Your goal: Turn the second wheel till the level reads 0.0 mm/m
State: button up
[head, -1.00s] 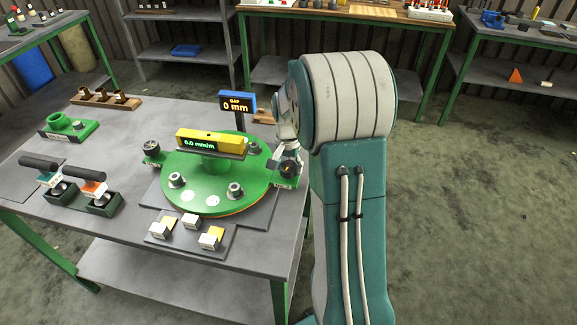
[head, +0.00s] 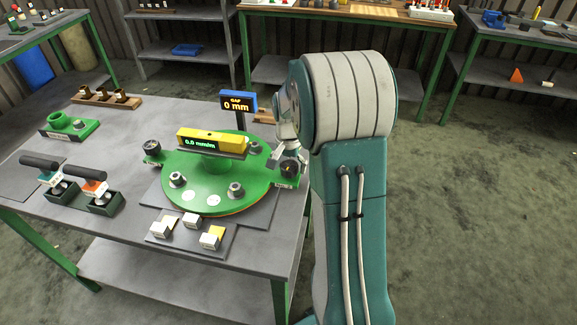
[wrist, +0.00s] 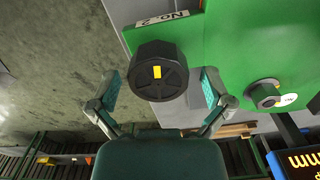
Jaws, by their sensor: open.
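The second wheel (wrist: 158,70) is a black knob with a yellow mark, beside the green plate's "No. 2" label (wrist: 168,20) in the wrist view. My gripper (wrist: 161,88) is open, with one finger on each side of the wheel; a gap shows between each finger and the wheel. In the head view my gripper (head: 288,166) is at the right edge of the green disc (head: 208,180) and largely hides this wheel. The yellow level (head: 212,141) lies across the disc's centre, and its display reads 0.0 mm/m.
Another wheel (head: 151,147) sits at the disc's left edge. A gap display (head: 238,103) behind the disc reads 0 mm. Nuts (head: 236,190) stand on the disc. White and yellow blocks (head: 212,237) lie in front, and two dark-handled tools (head: 92,188) are at left.

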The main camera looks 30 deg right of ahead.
aim_at(288, 165)
notch_tip(288, 165, up, 12)
dwell(0.4)
dwell(0.4)
jog(key=s+a+r+n+t, duration=0.3)
jog(key=s+a+r+n, duration=0.35)
jog(key=s+a, duration=0.45)
jog(key=s+a+n+t, duration=0.2)
jog(key=s+a+n, duration=0.2)
jog(key=s+a, duration=0.3)
jog(key=s+f, duration=0.1)
jog(key=s, duration=0.2)
jog(key=shift+s+a+t, duration=0.3)
jog(key=shift+a, duration=0.1)
